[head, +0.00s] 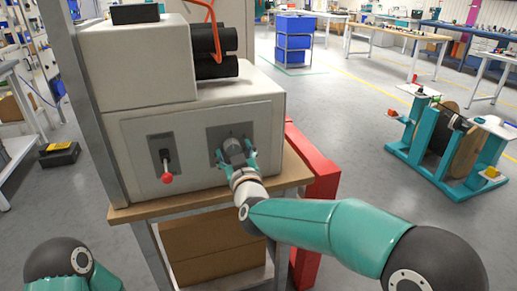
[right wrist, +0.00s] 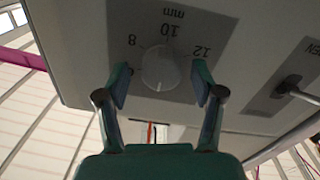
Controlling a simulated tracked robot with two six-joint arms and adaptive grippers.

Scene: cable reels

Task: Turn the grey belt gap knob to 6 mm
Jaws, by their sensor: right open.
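The grey belt gap knob (head: 233,148) sits on a dark plate on the front of the pale machine. In the right wrist view the knob (right wrist: 160,68) is round, and the marks 8, 10, 12 and "mm" show upside down around it. The 6 mark is not visible, and I cannot tell where the pointer stands. My right gripper (head: 236,160) is in front of the knob. In the right wrist view its open fingers (right wrist: 161,84) stand on either side of the knob, with gaps. My left gripper is out of view.
A lever with a red ball (head: 167,178) is on a plate left of the knob. The machine (head: 188,183) stands on a wooden-topped bench (head: 205,196). A red post (head: 320,190) stands close on the right. A teal reel stand (head: 440,150) is farther right, with clear floor between.

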